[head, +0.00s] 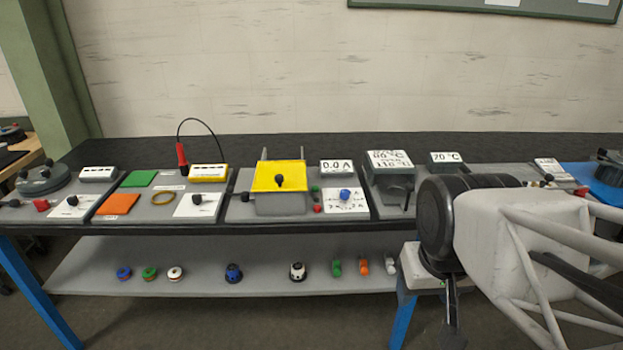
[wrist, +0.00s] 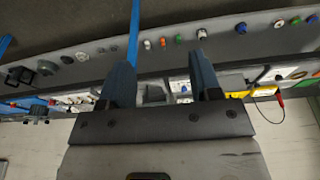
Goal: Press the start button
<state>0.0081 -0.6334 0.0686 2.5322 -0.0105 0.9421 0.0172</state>
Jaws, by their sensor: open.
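A small green button (head: 315,189) and a small red button (head: 317,208) sit on a bench panel, between the yellow-topped box (head: 279,176) and a white dial card with a blue knob (head: 345,194). No start label is readable on either. My gripper (head: 452,315) hangs in front of the bench, to the right of and nearer than these buttons, touching nothing that I can see. In the wrist view its two dark fingers (wrist: 162,78) are wide apart with nothing held between them. The buttons cannot be made out in that view.
A display reading 0.0 A (head: 336,167) stands behind the dial card. A grey box with temperature labels (head: 390,165) stands right of it, near my arm. A red probe with a looped cable (head: 182,157) rises at left. The lower shelf (head: 205,270) carries several small coloured parts.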

